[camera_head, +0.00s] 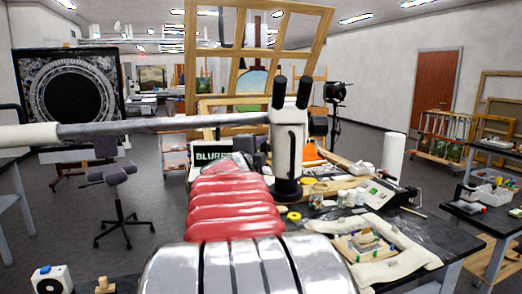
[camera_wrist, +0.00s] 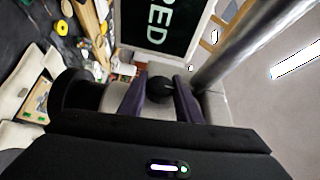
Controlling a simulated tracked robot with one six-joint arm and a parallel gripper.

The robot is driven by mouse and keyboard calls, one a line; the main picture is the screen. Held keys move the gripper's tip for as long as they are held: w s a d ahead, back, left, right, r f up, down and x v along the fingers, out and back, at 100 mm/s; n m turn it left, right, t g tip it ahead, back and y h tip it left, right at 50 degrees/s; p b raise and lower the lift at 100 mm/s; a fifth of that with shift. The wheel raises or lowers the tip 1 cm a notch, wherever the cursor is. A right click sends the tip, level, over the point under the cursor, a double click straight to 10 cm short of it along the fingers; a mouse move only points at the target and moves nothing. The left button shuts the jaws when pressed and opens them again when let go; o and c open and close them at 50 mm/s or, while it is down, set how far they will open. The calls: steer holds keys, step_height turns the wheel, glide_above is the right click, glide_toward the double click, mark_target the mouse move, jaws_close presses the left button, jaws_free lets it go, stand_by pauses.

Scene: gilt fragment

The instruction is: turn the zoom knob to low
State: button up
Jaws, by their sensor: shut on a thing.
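The microscope (camera_head: 291,130) has a white body and two black eyepieces; it hangs on a long metal boom (camera_head: 160,125) in the head view. In the wrist view the zoom knob (camera_wrist: 160,90) is a round black knob on the pale body. My gripper (camera_wrist: 159,84) has its two dark purple fingers on either side of the knob, shut on it. The knob's markings and setting do not show. In the head view my red and silver arm hides the gripper and the knob.
The black table (camera_head: 432,230) at right holds jars (camera_head: 317,194), a yellow tape roll (camera_head: 294,216), a white device (camera_head: 385,196) and a cloth-lined wooden piece (camera_head: 367,246). A stool (camera_head: 118,195) stands on open floor at left.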

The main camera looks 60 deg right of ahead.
steer(key=shift+s+d+f+n+g+y, duration=0.1)
steer(key=shift+f+n+g+y, duration=0.2)
steer(key=shift+y, duration=0.9)
steer(key=o, duration=1.1)
steer(key=shift+r, duration=0.1)
steer(key=shift+c, duration=0.2)
steer(key=shift+r, duration=0.1)
steer(key=shift+a+r, duration=0.15)
steer(key=shift+a, duration=0.35)
steer(key=v, duration=1.3)
